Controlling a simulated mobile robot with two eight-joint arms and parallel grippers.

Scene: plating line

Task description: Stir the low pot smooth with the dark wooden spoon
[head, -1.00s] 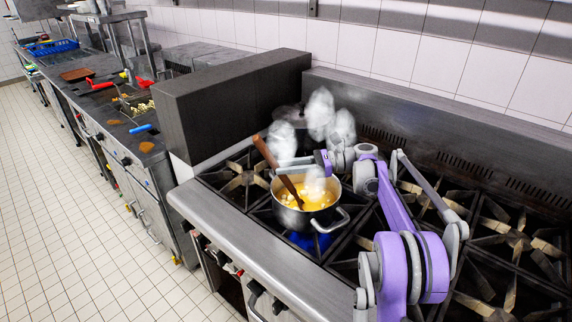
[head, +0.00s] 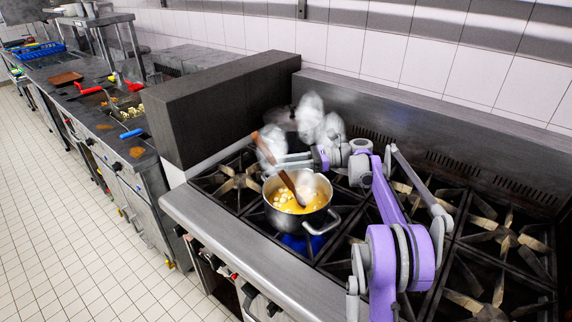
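The low pot (head: 270,216) is a steel pan with side handles, standing on a front-left burner with a blue flame under it. It holds yellow liquid (head: 287,199) with pale lumps in it. The dark wooden spoon (head: 268,150) leans to the left, its lower end in the yellow liquid and its handle above the rim. My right gripper (head: 279,162) reaches in from the right above the pot and appears closed around the spoon's handle; steam partly blurs the fingers. My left gripper is out of view.
Steam (head: 310,115) rises over and behind the pot. A dark block-like panel (head: 215,105) stands left of the stove. Empty burner grates (head: 500,240) lie to the right. The left counter bears a blue crate (head: 45,50) and red-handled tools (head: 135,86).

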